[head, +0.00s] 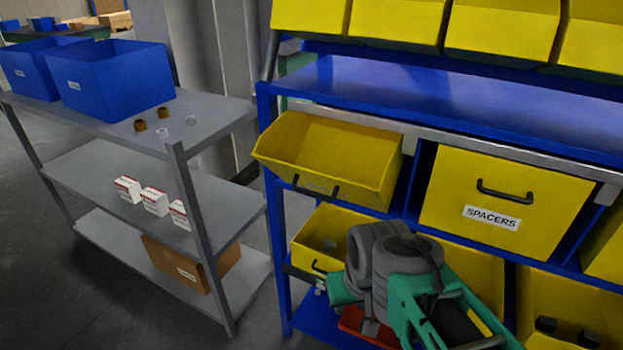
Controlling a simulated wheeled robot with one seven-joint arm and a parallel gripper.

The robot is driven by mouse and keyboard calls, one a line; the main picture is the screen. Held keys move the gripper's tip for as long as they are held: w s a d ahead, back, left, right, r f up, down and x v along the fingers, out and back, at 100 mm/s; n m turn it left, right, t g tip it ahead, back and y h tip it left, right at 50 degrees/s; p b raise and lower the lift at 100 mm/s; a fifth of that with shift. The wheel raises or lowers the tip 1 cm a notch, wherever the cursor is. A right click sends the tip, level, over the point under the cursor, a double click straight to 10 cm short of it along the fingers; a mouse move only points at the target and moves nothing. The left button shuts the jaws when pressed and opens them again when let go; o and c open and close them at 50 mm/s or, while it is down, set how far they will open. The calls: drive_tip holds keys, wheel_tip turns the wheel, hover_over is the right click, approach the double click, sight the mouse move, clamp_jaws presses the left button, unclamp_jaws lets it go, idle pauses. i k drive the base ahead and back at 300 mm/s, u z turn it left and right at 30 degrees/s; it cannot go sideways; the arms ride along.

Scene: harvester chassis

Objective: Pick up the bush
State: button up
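Small ring-like pieces that look like bushes stand on the top board of the grey shelf rack at left. Two are brown, a nearer brown bush (140,125) and a farther brown bush (163,112). Two are pale, a nearer pale bush (162,133) and a right pale bush (190,120). They stand apart from one another, near the blue bin. My green and grey arm is folded at the lower right, in front of the blue rack and well away from the bushes. My gripper's fingers cannot be made out; a dark grey part (370,327) shows below the wrist.
Blue bins (118,82) stand behind the bushes on the grey rack (215,118). White boxes (154,200) and a brown carton (193,262) are on lower boards. A blue rack (300,88) with yellow bins, including a tilted one (335,160), fills the right. Floor is clear at far left.

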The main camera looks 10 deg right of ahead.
sight(162, 112)
drive_tip(key=k, duration=0.4)
drive_tip(key=u, duration=2.2)
drive_tip(key=i, duration=2.8)
drive_tip(key=z, duration=1.35)
drive_tip(key=i, duration=0.85)
drive_tip(key=z, duration=0.9)
